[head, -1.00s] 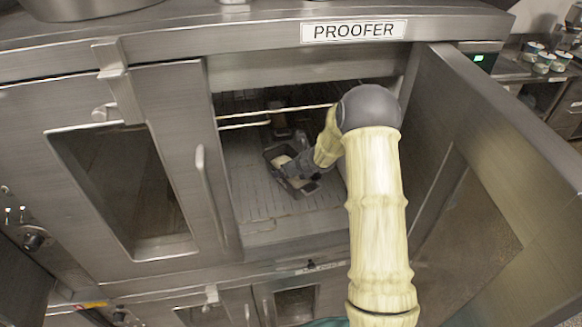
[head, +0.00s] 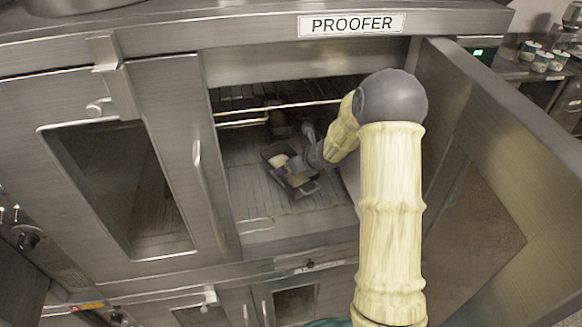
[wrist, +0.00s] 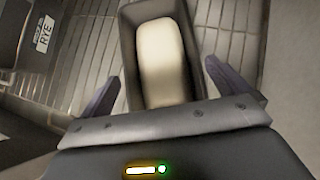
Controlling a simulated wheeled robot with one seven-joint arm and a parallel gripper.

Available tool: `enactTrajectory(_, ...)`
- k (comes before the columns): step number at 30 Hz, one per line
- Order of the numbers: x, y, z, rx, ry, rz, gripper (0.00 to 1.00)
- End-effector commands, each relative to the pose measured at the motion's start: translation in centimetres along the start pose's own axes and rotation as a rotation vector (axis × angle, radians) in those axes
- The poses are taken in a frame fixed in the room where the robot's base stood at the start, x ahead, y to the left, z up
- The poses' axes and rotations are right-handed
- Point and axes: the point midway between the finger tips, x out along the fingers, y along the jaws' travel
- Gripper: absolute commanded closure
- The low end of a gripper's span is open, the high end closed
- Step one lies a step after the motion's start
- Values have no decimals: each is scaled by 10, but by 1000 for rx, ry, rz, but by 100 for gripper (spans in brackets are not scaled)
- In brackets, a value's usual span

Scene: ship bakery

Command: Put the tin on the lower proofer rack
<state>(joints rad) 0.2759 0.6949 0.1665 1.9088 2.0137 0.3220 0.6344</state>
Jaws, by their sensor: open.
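The dark tin (head: 303,188) with pale dough in it rests on the slatted lower rack (head: 248,190) inside the open proofer. In the wrist view the tin (wrist: 128,42) is upright at top centre, and its near end is hidden by my gripper's body. My gripper (head: 293,168) is at the right end of the tin in the head view. In the wrist view my gripper (wrist: 163,72) is open, with one finger on each side of the tin and a visible gap to both walls.
A tin labelled RYE (wrist: 42,38) stands to the left in the wrist view. A dark object (head: 279,122) sits deeper in the proofer. Pale upper rack bars (head: 270,112) cross above. The open door (head: 500,150) is right of my arm. Bare slats lie left of the tin.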

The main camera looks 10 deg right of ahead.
Motion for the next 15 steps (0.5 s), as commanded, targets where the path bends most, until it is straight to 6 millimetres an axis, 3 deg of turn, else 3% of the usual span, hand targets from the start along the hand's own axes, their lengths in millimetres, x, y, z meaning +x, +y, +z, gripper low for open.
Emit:
enactTrajectory(9, -56, 0, 0, -1, -1, -1, 0)
enactTrajectory(15, -68, 0, 0, 0, 1, 1, 0)
